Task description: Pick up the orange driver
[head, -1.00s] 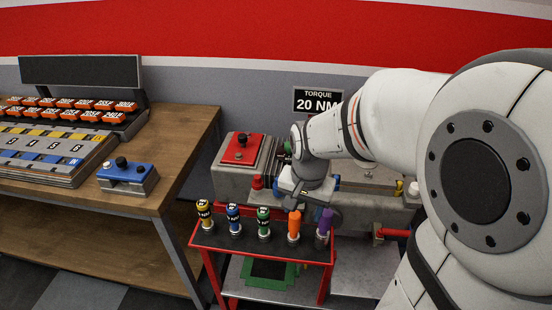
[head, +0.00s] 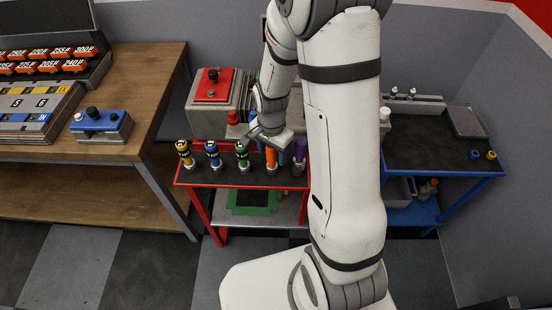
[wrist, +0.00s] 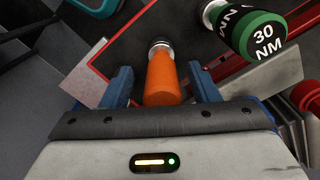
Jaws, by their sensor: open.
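The orange driver (head: 271,158) stands upright in the red-edged rack (head: 220,176), between the green driver (head: 242,154) and the purple driver (head: 300,152). In the wrist view the orange driver (wrist: 161,78) lies between the two blue fingers of my gripper (wrist: 160,70), with gaps at both sides. My gripper is open and holds nothing. In the head view my gripper (head: 262,136) is just above and behind the orange driver, and its fingertips are hard to make out. The green driver with its "30 NM" cap (wrist: 258,33) is at upper right in the wrist view.
A yellow driver (head: 184,153) and a blue driver (head: 212,154) stand further left in the rack. A wooden bench (head: 140,90) is at left, with a blue block device (head: 101,125). A grey machine with a red top (head: 213,85) is behind the rack. A blue-framed table (head: 440,160) is at right.

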